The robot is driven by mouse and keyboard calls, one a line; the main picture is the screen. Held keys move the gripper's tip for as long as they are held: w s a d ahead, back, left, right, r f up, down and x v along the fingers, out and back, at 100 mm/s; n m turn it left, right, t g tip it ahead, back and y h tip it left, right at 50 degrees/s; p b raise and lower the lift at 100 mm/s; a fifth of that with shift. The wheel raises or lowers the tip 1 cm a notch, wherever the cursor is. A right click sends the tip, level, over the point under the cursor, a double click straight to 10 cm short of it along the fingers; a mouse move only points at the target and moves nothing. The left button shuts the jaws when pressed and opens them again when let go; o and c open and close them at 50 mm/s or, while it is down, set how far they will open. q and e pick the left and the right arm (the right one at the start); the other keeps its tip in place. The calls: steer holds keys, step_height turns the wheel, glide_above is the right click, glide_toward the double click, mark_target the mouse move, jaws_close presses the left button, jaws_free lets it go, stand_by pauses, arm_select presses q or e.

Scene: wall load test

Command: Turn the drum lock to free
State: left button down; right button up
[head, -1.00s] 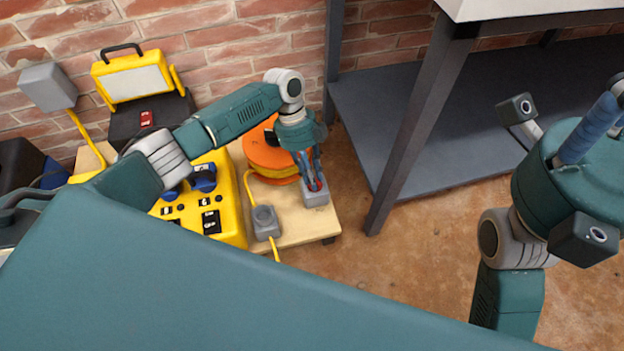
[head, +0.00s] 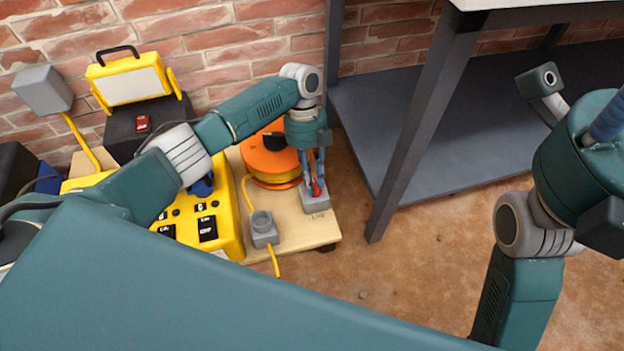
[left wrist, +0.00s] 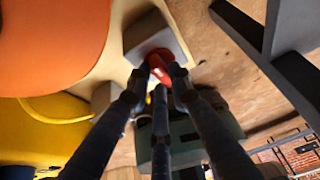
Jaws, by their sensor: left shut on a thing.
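The drum lock shows as a red lever (head: 316,188) on a grey block (head: 315,205) at the right end of the pale wooden board. The orange and yellow drum (head: 268,166) lies just left of it. My left gripper (head: 313,183) reaches down over the block, its fingers shut on the red lever. In the left wrist view the fingertips (left wrist: 161,78) meet around the red lever (left wrist: 160,60), in front of the grey block (left wrist: 155,36). The fingers partly hide the lever, and I cannot tell its setting. My right gripper is not visible; only parts of the right arm show.
A yellow panel box (head: 232,240) and a small grey socket (head: 263,226) stand on the board (head: 300,232), left of the block. A grey metal rack (head: 415,130) stands close on the right. The brick wall is behind. The brown floor in front is clear.

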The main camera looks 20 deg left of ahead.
arm_select(q)
steer(key=c, duration=1.5)
jaws_free()
steer(key=shift+c, duration=0.2)
steer(key=shift+r, duration=0.15)
steer(key=v, duration=1.1)
steer(key=shift+r, duration=0.3)
